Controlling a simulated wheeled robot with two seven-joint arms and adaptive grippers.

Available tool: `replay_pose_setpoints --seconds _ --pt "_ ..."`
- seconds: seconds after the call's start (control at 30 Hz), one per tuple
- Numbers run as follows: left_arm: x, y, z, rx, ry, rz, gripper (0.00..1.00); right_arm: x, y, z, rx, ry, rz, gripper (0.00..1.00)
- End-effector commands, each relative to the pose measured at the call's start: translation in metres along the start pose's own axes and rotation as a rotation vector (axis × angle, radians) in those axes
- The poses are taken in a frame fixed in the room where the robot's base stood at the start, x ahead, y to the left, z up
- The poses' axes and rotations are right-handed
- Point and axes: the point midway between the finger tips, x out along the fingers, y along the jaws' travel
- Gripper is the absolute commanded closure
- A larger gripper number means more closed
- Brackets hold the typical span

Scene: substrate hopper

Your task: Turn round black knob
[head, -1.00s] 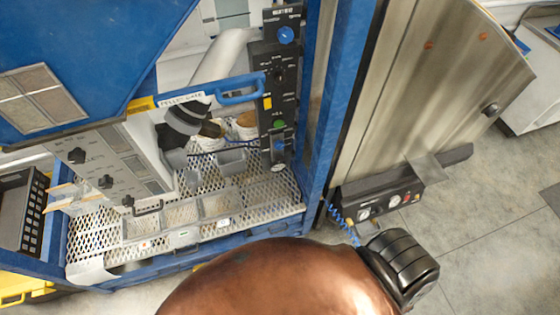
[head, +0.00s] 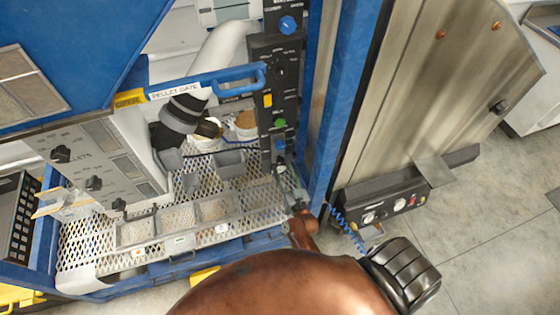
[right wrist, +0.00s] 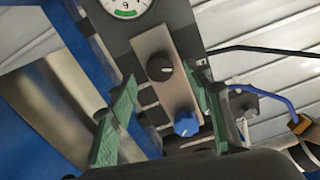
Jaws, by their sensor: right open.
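A round black knob (right wrist: 160,67) with a pale pointer mark sits on a metal plate of the black control panel in the right wrist view. A blue knob (right wrist: 186,123) is below it. My right gripper (right wrist: 164,88) is open, its green fingers on either side of the plate, with nothing held. Whether they touch anything is unclear. In the head view the right gripper (head: 293,188) is at the lower end of the upright control panel (head: 264,56), small and partly unclear. My left gripper is not in view.
A grey panel at left carries several black knobs (head: 94,183). A mesh shelf (head: 90,238) holds several small trays. A blue frame post (head: 346,95) stands just right of the control panel. A round gauge (right wrist: 127,6) shows at the top of the wrist view.

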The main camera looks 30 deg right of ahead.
Motion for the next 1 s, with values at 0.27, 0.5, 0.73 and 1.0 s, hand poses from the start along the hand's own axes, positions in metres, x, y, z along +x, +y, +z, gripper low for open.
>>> replay_pose_setpoints --seconds 0.27,0.5,0.73,1.0 --pt "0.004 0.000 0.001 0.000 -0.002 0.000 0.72 0.043 -0.001 0.001 0.000 -0.002 -0.002 0.54" --pt "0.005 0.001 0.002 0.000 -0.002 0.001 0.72 0.057 0.000 0.002 0.000 -0.003 -0.001 0.54" --pt "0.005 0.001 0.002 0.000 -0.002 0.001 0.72 0.057 0.000 0.002 -0.001 -0.003 -0.001 0.55" --pt "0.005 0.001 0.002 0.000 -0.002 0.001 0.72 0.056 0.000 0.002 -0.001 -0.003 -0.001 0.73"
